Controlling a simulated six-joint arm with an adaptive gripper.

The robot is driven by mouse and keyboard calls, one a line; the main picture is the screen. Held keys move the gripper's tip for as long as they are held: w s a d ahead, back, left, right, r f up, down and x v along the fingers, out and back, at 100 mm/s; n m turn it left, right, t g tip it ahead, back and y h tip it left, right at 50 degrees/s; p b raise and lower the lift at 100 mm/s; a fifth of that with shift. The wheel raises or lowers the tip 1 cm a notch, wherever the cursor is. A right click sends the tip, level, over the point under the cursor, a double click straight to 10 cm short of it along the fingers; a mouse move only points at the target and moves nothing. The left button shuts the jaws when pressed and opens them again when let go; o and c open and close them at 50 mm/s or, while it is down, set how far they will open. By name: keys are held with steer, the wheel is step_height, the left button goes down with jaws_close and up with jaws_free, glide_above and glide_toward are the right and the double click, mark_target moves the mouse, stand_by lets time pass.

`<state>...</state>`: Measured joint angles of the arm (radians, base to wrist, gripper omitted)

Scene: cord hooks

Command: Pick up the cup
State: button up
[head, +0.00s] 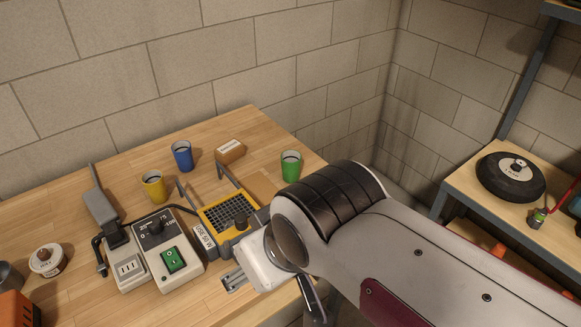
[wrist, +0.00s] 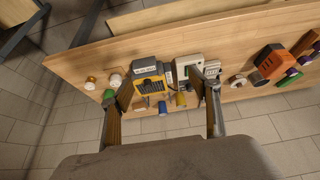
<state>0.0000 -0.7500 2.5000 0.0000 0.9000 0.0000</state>
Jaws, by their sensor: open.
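Three cups stand upright on the wooden bench in the head view: a blue cup (head: 182,157), a yellow cup (head: 153,187) and a green cup (head: 291,166). In the wrist view, the blue cup (wrist: 163,107) and yellow cup (wrist: 181,99) show small near the bench edge by the wall, between my finger lines. The green cup (wrist: 108,94) is left of the left finger. My gripper (wrist: 167,80) is open and empty, apart from all cups. I cannot make out its fingers clearly in the head view, where my arm covers the bench's front right.
A yellow device (head: 228,211) with a dark grid and a grey control box (head: 160,247) with a green switch stand in front of the cups. A small brown box (head: 230,150) lies between the blue and green cups. A brick wall (head: 200,60) stands behind the bench.

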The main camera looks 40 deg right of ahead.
steer(key=m+t+h, duration=0.1)
steer(key=t+h, duration=0.3)
steer(key=t, duration=0.1)
glide_above(298, 162)
steer(key=s+a, duration=0.5)
steer(key=a, duration=0.3)
step_height(298, 162, down, 8)
steer(key=d+f+m+t+y, duration=0.1)
steer(key=d+f+t, duration=0.2)
steer(key=d+f, duration=0.3)
steer(key=shift+w+d+f+t, duration=0.15)
steer(key=shift+w+f+t, duration=0.05)
steer(key=shift+w+t, duration=0.2)
steer(key=shift+w, duration=0.1)
steer(key=shift+x, duration=1.2)
